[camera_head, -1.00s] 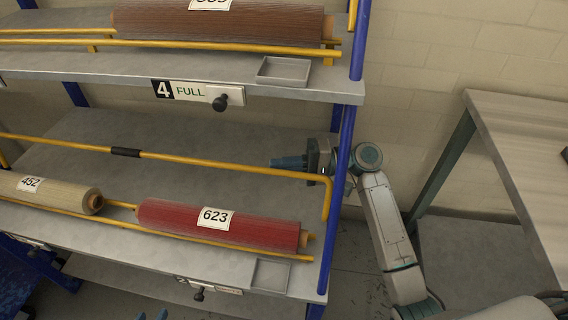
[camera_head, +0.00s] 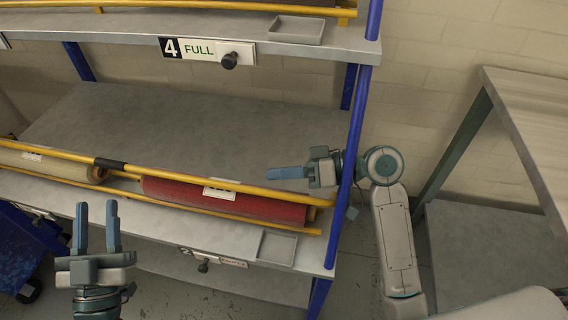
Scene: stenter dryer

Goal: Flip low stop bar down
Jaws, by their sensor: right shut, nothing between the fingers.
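The low stop bar (camera_head: 222,182) is a yellow rail with a black grip sleeve (camera_head: 110,164). It now lies low across the lower shelf, in front of and partly over the red roll (camera_head: 243,203) and the beige roll (camera_head: 62,167). My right gripper (camera_head: 270,174) is shut and empty, above the lower shelf near the bar's right end, with its fingers pointing left. A gap between it and the bar is hard to judge. My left gripper (camera_head: 97,214) is open and empty at the lower left, in front of the shelf, fingers pointing up.
The lower shelf (camera_head: 170,120) is bare behind the rolls. A blue post (camera_head: 349,165) stands close beside my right arm. A small grey tray (camera_head: 278,248) is at the shelf's front right. The upper shelf has a "4 FULL" sign (camera_head: 188,48) with a black knob. A table (camera_head: 520,110) stands right.

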